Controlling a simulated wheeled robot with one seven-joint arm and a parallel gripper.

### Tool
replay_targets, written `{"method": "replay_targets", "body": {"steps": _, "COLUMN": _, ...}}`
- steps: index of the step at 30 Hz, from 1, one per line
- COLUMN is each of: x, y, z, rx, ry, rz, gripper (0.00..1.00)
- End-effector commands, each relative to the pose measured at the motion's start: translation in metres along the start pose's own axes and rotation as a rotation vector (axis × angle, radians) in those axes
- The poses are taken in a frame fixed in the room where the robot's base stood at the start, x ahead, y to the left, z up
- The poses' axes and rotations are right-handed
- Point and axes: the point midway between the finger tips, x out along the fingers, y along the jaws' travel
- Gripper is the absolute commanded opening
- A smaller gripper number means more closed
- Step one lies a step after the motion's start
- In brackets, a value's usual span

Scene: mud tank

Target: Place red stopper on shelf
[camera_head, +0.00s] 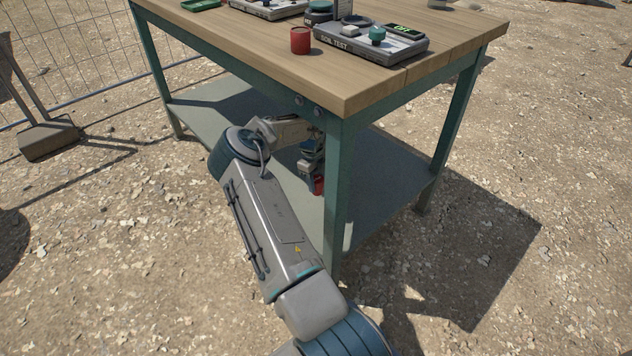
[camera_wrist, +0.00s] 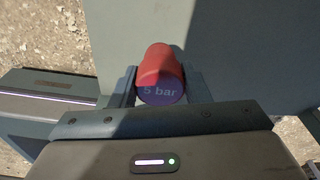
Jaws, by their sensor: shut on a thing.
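The red stopper (camera_wrist: 160,70) sits between the two fingers of my gripper (camera_wrist: 160,90) in the wrist view. Its purple end reads "5 bar". My gripper is shut on it. In the head view my gripper (camera_head: 314,180) is under the table top, above the lower shelf (camera_head: 390,185), with a bit of the red stopper (camera_head: 318,185) showing. The shelf is a flat grey-green board between the table legs. It also shows behind the stopper in the wrist view (camera_wrist: 235,50). I cannot tell whether the stopper touches the shelf.
The wooden table top (camera_head: 400,72) is above my gripper, and a green front leg (camera_head: 338,200) stands close on its right. On top are a red cup-like cylinder (camera_head: 300,40) and a "SOIL TEST" device (camera_head: 370,45). The shelf's right part is bare.

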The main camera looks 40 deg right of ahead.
Motion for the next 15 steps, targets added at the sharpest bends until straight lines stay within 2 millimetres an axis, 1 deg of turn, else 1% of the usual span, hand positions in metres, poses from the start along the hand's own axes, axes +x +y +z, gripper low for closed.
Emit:
{"method": "replay_targets", "body": {"steps": 9, "x": 0.035, "y": 0.001, "z": 0.005, "rx": -0.002, "ry": 0.001, "rz": 0.0, "gripper": 0.15}}
{"method": "replay_targets", "body": {"steps": 15, "x": 0.054, "y": 0.001, "z": 0.007, "rx": -0.003, "ry": 0.0, "rz": -0.001, "gripper": 0.15}}
